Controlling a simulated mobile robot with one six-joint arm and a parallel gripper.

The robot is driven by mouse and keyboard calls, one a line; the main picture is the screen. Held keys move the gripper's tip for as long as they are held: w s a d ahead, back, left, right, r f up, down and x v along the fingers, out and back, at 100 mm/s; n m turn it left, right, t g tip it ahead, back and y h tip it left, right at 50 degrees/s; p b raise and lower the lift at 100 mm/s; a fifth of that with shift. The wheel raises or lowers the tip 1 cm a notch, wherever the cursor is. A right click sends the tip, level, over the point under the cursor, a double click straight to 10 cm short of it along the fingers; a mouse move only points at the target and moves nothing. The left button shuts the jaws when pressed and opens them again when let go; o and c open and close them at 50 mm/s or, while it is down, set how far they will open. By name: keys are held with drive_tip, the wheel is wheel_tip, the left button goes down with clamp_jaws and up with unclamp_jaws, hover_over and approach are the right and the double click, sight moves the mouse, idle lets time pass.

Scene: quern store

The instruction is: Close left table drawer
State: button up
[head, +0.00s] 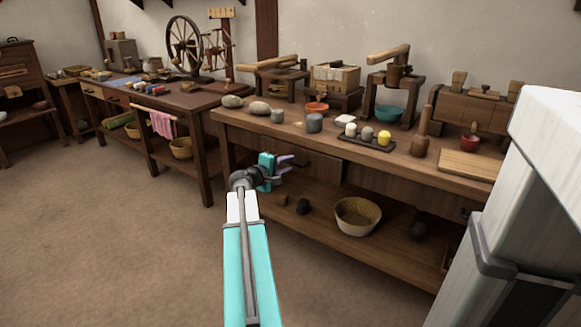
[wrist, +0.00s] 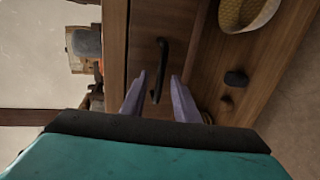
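The long wooden table (head: 390,160) stands at the right in the head view. A brown drawer front (head: 325,169) shows under its top at the left end, partly behind my gripper. In the wrist view the drawer front (wrist: 146,22) fills the middle, turned sideways, with a dark bar handle (wrist: 163,60). I cannot tell how far the drawer stands out. My gripper (head: 289,164) is in front of the table's left part. In the wrist view its two pale purple fingers (wrist: 157,80) are apart, one on each side of the handle in the picture. I see no clear contact.
The lower shelf holds a wicker basket (head: 357,215) and dark lumps (head: 303,206). Bowls, stones and wooden devices crowd the tabletop. Another table (head: 190,99) with a spinning wheel (head: 185,45) stands at the left. The floor (head: 110,230) at the left front is clear.

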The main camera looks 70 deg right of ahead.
drive_tip(key=shift+x, duration=1.25)
drive_tip(key=shift+c, duration=0.3)
clamp_jaws()
